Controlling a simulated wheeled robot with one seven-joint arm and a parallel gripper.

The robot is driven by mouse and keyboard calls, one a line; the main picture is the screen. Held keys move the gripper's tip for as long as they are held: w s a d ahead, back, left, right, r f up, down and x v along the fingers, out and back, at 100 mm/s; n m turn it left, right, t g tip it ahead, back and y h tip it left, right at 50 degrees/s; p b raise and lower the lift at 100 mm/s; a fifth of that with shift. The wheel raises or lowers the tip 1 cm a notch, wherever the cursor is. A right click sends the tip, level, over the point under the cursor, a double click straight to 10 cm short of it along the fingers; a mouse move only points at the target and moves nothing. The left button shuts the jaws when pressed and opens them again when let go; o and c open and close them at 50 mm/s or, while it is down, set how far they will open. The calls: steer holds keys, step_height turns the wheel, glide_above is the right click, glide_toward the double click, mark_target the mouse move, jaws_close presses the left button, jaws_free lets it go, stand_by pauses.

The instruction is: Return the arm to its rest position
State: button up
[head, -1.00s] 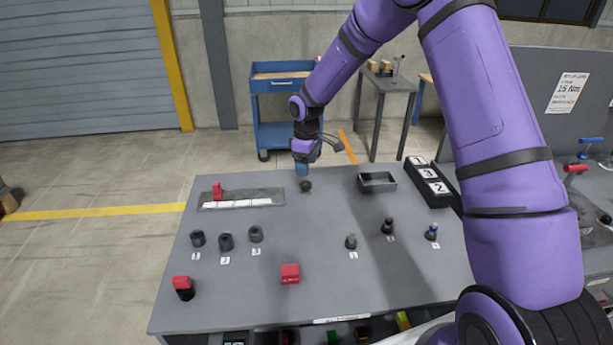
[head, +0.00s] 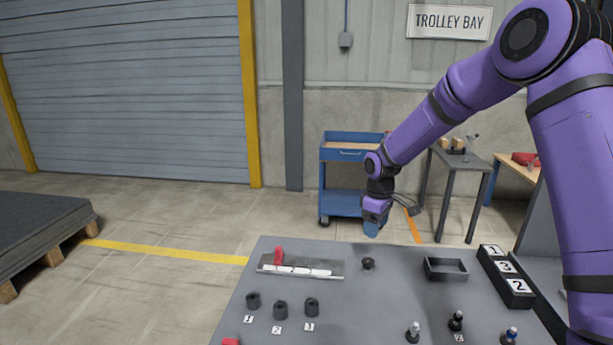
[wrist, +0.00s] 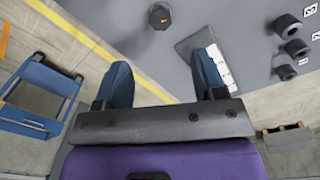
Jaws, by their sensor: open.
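My gripper (head: 371,226) hangs from my purple arm above the far edge of the grey workbench (head: 385,300), near a small black round knob (head: 368,263). In the wrist view its two blue fingers (wrist: 163,85) are spread wide with nothing between them. The black knob (wrist: 159,16) shows beyond the fingers, apart from them. The head view shows the gripper from the side, so the gap between its fingers is hidden there.
On the bench are a plate with a red clamp (head: 278,256), several dark cylinders (head: 280,310), an open tray (head: 446,269), a numbered block (head: 506,277) and several upright knobbed pegs (head: 456,321). A blue trolley (head: 351,153) stands behind. A pallet (head: 45,240) lies left.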

steer(key=s+d+r+m+t+h, duration=0.1)
steer(key=s+d+r+m, duration=0.1)
steer(key=s+r, duration=0.75)
steer(key=s+d+r+m+t, duration=0.1)
steer(key=s+d+r+m, duration=0.15)
steer(key=s+r, duration=0.7)
steer(key=s+d+r+m+t, duration=0.1)
steer(key=s+r+m, duration=0.1)
steer(key=s, duration=0.8)
steer(key=s+d+r+m+t+y, duration=0.1)
steer(key=s+r+m+t, duration=0.1)
steer(key=s, duration=0.9)
steer(key=shift+r+m, duration=0.85)
steer(key=shift+r, duration=0.1)
